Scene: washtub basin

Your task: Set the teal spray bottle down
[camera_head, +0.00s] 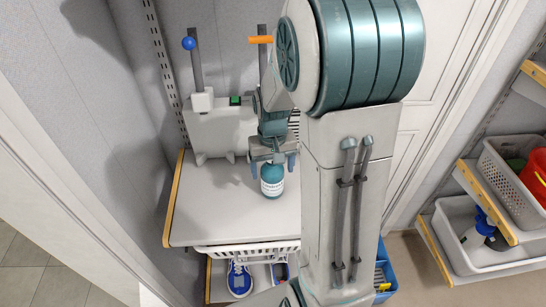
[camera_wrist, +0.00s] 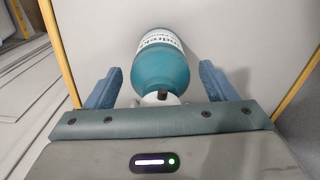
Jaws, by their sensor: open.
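The teal spray bottle (camera_head: 272,180) with a white label stands upright on the grey shelf top (camera_head: 215,215) in the head view. In the wrist view the bottle (camera_wrist: 163,65) lies between and beyond the two blue fingers, with its neck end toward my palm. My gripper (camera_head: 272,160) is just above the bottle, its fingers on either side of the bottle's top. In the wrist view my gripper (camera_wrist: 160,90) is open, with a gap between each finger and the bottle. My gripper hides the bottle's top in the head view.
A grey washtub basin (camera_head: 215,130) with upright posts stands behind the bottle. A white basket (camera_head: 235,251) and blue shoes (camera_head: 239,279) sit below the shelf top. Crates (camera_head: 515,170) stand on shelves at right. The shelf top is clear left of the bottle.

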